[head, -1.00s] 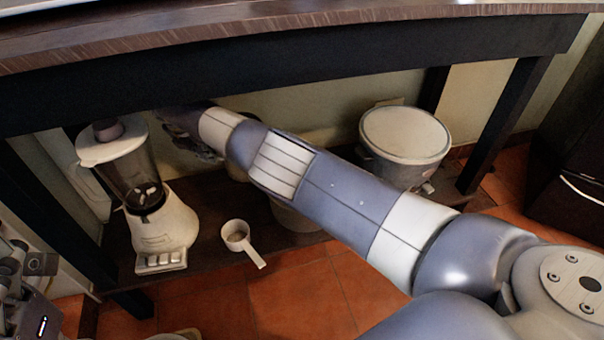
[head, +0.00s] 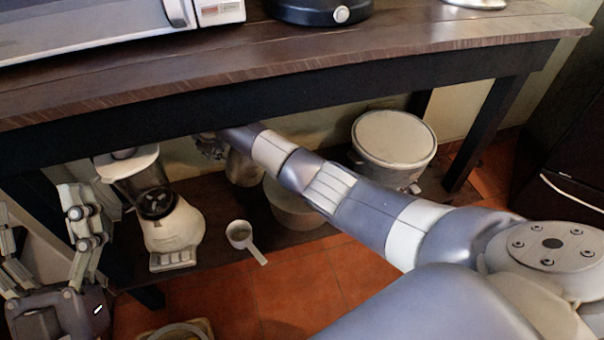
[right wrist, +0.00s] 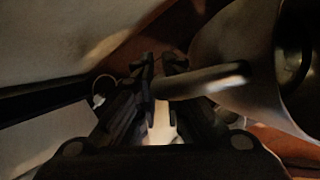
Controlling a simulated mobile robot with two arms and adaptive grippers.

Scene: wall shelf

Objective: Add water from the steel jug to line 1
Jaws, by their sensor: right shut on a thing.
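The steel jug (head: 243,168) stands or hangs at the back under the counter, partly hidden by my right arm. My right gripper (head: 210,146) is beside it, small and dark in the head view. In the right wrist view, its fingers (right wrist: 160,72) are shut on the jug's bar-like handle (right wrist: 205,81), with the jug's body (right wrist: 235,45) to the right. I cannot tell whether the jug is lifted. A blender (head: 172,228) with a clear jar stands on the low shelf at left. I can read no line 1. My left gripper (head: 48,235) is open and empty at the left edge.
A white measuring cup (head: 240,236) with a handle lies on the low shelf (head: 215,205). A wide pot (head: 292,208) and a lidded steel container (head: 394,145) stand to the right. The counter (head: 300,55) overhangs, with dark legs at both ends.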

